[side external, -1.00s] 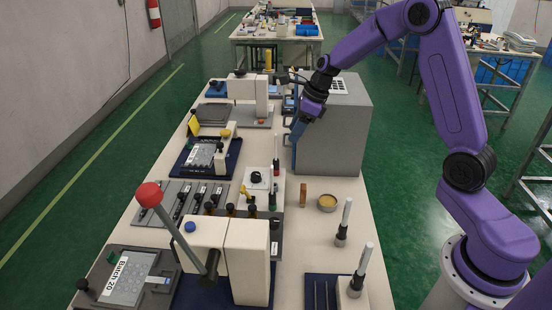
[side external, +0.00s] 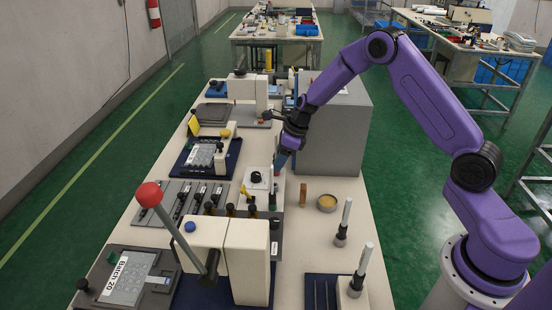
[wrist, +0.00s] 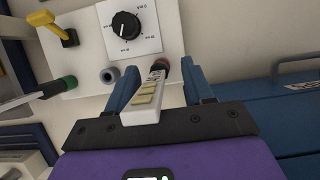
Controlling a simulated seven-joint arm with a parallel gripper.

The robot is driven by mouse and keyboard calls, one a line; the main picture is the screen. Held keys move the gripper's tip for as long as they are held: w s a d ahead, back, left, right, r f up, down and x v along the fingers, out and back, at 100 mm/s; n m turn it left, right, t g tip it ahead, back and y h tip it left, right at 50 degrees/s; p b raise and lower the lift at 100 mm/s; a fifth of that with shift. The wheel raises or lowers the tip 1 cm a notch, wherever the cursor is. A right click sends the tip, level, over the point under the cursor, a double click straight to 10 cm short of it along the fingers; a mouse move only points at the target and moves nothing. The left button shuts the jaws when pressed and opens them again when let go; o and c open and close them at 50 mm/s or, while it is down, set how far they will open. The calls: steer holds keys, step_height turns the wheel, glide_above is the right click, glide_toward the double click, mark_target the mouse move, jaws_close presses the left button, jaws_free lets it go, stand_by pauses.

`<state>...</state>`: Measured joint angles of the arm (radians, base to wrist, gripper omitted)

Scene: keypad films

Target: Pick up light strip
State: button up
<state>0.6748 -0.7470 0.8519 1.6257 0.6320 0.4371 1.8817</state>
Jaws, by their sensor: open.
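A white strip (wrist: 146,100) with pale yellow patches, likely the light strip, shows in the wrist view. In the side view my gripper (side external: 281,164) points down just behind the dial panel (side external: 258,179), left of the grey cabinet. The strip cannot be made out clearly there.
The grey cabinet (side external: 335,140) stands close on the right. A yellow lever (wrist: 57,30), a grey round socket (wrist: 110,75) and a green-tipped piece (wrist: 40,92) lie left of the gripper. A brown block (side external: 304,192) and a round dish (side external: 327,202) stand nearer the camera.

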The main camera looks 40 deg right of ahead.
steer(key=shift+w+a+f, duration=0.1)
steer(key=shift+a+f, duration=0.05)
steer(key=shift+f, duration=0.2)
jaws_close()
steer(key=shift+r, duration=0.1)
